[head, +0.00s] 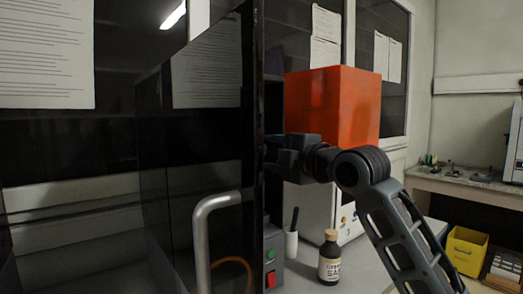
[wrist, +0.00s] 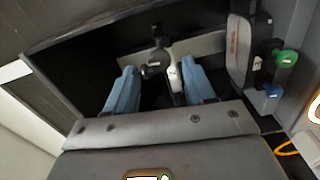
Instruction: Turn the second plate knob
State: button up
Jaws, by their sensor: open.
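In the wrist view, my gripper (wrist: 159,66) is open, with its two blue fingers spread apart. A dark knob or lever (wrist: 153,68) shows beyond and between the fingertips, in front of a pale plate (wrist: 174,76). A small dark mark on that plate may be a number, too small to read. I see a gap on each side of the knob and cannot tell any contact. In the head view, my gripper (head: 288,158) is at the dark cabinet's right edge, its fingers mostly hidden. A white unit (head: 316,206) there bears a "3" and small knobs.
In the head view, the dark glossy cabinet (head: 205,150) with a metal handle (head: 200,235) fills the left. An orange box (head: 345,100) tops the white unit. A brown bottle (head: 331,258) and a button box (head: 272,265) stand below. Green (wrist: 285,58) and blue (wrist: 268,97) parts show at right in the wrist view.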

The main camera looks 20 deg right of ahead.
jog(key=shift+x, duration=2.55)
jog(key=c, duration=1)
